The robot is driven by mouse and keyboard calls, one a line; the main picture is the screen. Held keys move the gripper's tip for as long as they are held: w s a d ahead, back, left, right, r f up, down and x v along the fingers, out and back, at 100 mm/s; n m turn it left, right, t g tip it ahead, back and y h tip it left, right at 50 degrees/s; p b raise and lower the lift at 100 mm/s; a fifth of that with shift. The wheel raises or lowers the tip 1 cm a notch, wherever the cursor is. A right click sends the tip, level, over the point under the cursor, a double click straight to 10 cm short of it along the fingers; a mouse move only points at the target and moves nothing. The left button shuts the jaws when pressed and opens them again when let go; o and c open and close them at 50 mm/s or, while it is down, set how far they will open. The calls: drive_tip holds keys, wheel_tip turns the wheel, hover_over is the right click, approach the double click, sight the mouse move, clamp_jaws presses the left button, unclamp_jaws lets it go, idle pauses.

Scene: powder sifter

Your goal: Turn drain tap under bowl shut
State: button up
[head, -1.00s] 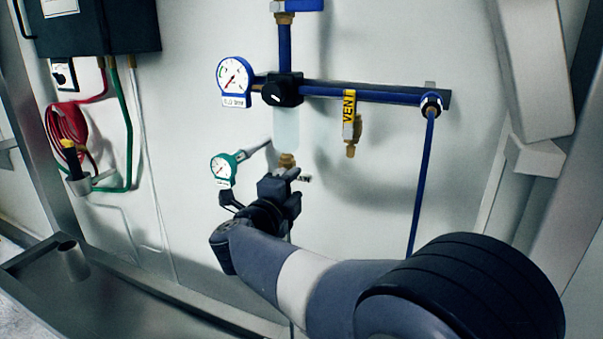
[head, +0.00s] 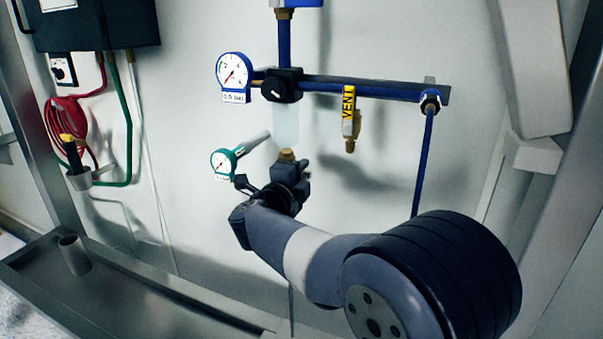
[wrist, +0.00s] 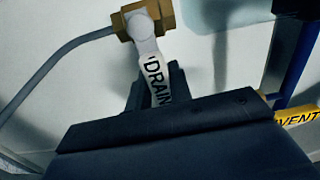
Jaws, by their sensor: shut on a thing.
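The drain tap's brass body (head: 286,155) sits directly under the clear bowl (head: 286,127) in the head view. In the wrist view the brass body (wrist: 158,14) is at the top, and its pale lever (wrist: 154,68), lettered DRAIN, runs down from it into my jaws. My gripper (head: 296,168) is just below the tap and hides the lever in the head view. In the wrist view my gripper (wrist: 158,90) is shut on the lever, covering its lower end.
A yellow-tagged VENT valve (head: 350,118) hangs right of the bowl. A green gauge (head: 224,163) is close left of my gripper, and a blue gauge (head: 234,77) is higher. A blue pipe (head: 423,165) drops at the right. A metal trough (head: 130,300) lies below.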

clamp_jaws()
drive_tip(key=shift+f, duration=0.1)
drive_tip(key=shift+f+m+b, duration=0.15)
drive_tip(key=shift+m+b, duration=0.25)
drive_tip(key=shift+b, duration=0.35)
drive_tip(key=o, duration=0.6)
unclamp_jaws()
